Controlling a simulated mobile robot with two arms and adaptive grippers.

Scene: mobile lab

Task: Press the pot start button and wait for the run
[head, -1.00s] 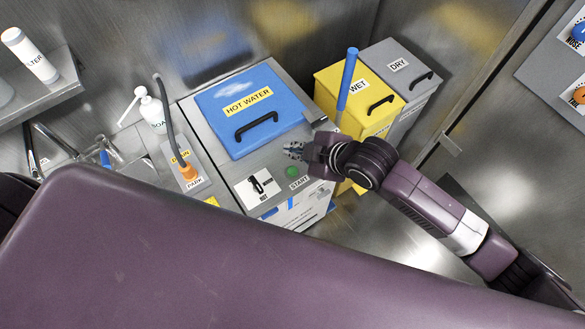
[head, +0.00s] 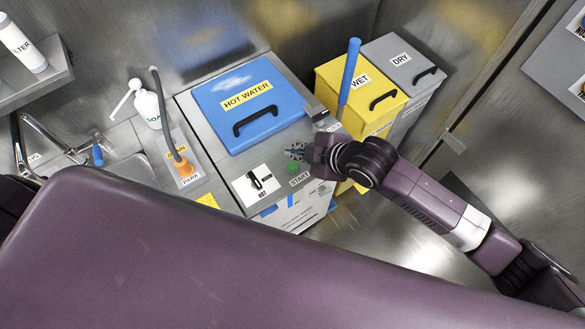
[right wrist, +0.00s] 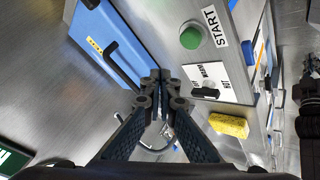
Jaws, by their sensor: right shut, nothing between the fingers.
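The pot is a grey box with a closed blue lid (head: 245,105) marked HOT WATER and a black handle. Its green start button (head: 293,168) sits on the grey front strip beside a START label (head: 300,179). The button also shows clearly in the right wrist view (right wrist: 190,37), above and right of my fingertips. My right gripper (head: 293,152) is shut and empty. In the head view its tips appear just above the button; the wrist view shows them apart from it. My left gripper is out of view.
A HOT switch plate (head: 258,183) lies left of the button. A yellow WET bin (head: 336,80) with a blue stick and a grey DRY bin (head: 400,48) stand right of the pot. An orange plug (head: 181,168), soap bottle (head: 149,110) and sink are left. A yellow sponge (right wrist: 229,125) shows in the wrist view.

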